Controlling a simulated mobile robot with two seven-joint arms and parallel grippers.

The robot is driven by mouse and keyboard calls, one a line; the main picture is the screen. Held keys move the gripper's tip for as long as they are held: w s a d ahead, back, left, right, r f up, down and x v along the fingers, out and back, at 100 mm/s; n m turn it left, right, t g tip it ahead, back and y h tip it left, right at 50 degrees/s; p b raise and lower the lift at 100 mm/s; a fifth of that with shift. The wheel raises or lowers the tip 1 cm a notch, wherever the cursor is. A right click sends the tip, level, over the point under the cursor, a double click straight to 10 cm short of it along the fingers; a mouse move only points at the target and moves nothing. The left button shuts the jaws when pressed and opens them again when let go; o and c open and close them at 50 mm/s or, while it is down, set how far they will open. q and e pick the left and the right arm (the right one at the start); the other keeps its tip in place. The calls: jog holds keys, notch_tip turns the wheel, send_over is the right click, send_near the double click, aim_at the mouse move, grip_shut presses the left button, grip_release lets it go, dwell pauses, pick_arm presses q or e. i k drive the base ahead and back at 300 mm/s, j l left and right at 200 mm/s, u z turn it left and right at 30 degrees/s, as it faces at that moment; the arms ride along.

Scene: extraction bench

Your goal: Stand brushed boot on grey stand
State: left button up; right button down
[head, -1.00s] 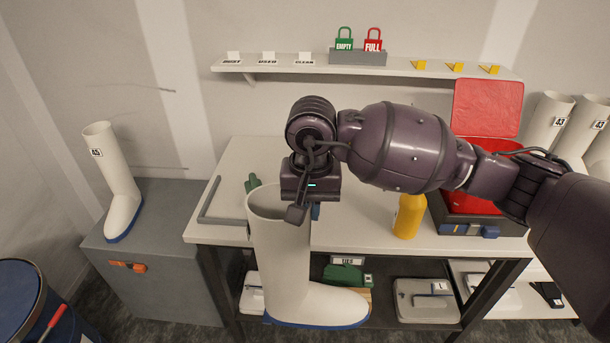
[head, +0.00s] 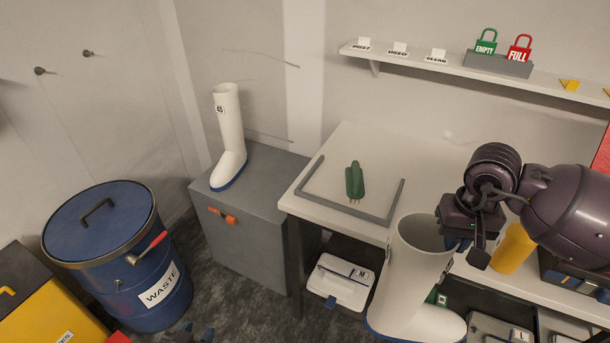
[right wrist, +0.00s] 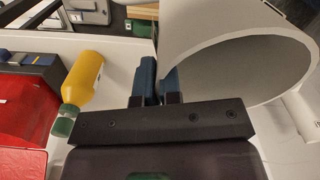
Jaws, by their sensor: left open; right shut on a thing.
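A tall white boot (head: 408,290) with a blue sole hangs upright in front of the bench, toe to the right. My right gripper (head: 462,243) is shut on its upper rim. In the right wrist view the blue fingers (right wrist: 157,80) pinch the wall of the boot's open top (right wrist: 240,50). The grey stand (head: 252,210) is a box on the floor left of the bench, with an orange latch on its front. Another white boot (head: 229,135), marked 45, stands upright on it towards the back left. My left gripper (head: 187,334) barely shows at the bottom edge, open, apart from the boots.
A blue waste drum (head: 120,270) stands left of the grey stand. The bench (head: 345,150) holds a grey angled rail (head: 345,208), a green object (head: 354,181) and a yellow bottle (head: 512,250). A wall shelf (head: 440,68) runs above. The stand's top front is free.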

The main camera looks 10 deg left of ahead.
aim_at(276, 188)
jog(key=u, duration=0.85)
jog(key=i+u, duration=0.1)
jog(key=u, duration=0.25)
jog(key=i+u, duration=0.15)
jog(key=u, duration=0.15)
jog(key=i+l, duration=0.15)
jog(key=i, duration=0.4)
jog(key=i+l, duration=0.15)
jog(key=i, duration=0.4)
